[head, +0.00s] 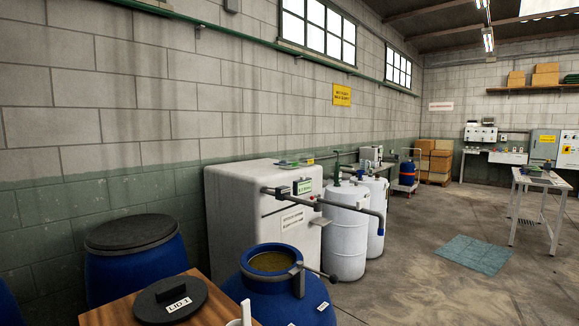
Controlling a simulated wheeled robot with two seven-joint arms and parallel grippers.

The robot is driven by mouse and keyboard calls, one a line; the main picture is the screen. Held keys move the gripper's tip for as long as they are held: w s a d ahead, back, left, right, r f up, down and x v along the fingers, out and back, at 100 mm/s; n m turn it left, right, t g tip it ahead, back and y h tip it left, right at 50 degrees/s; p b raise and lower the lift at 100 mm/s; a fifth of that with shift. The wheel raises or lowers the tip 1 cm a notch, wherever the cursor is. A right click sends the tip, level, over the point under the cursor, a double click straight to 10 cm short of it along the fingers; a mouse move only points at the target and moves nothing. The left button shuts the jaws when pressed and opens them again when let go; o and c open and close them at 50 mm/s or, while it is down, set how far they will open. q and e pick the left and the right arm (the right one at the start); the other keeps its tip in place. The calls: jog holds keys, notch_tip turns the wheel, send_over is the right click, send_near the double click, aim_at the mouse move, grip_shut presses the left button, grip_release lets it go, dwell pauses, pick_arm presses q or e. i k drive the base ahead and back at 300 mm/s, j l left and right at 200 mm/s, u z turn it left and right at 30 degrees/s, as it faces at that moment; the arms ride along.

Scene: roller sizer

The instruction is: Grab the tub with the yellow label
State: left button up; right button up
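I make out no tub with a yellow label in the head view. Small items (534,171) lie on the far right table, too small to tell apart. Neither of my grippers can be made out. A small white upright piece (246,312) shows at the bottom edge, mostly cut off, and I cannot tell what it belongs to.
A wooden top (113,314) at the bottom carries a black lid (170,299) marked "LID 1". An open blue barrel (284,299), a closed blue drum (137,268), a white machine (240,230) and white drums (346,240) stand nearby.

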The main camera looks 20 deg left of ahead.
aim_at(306, 160)
jog(key=i+l+z, duration=0.3)
jog(key=i+l, duration=0.25)
jog(key=i, duration=0.3)
jog(key=i+l+z, duration=0.15)
jog(key=i, duration=0.4)
jog(key=i+l, duration=0.2)
jog(key=i, duration=0.35)
jog(key=i+l+z, duration=0.15)
jog(key=i, duration=0.4)
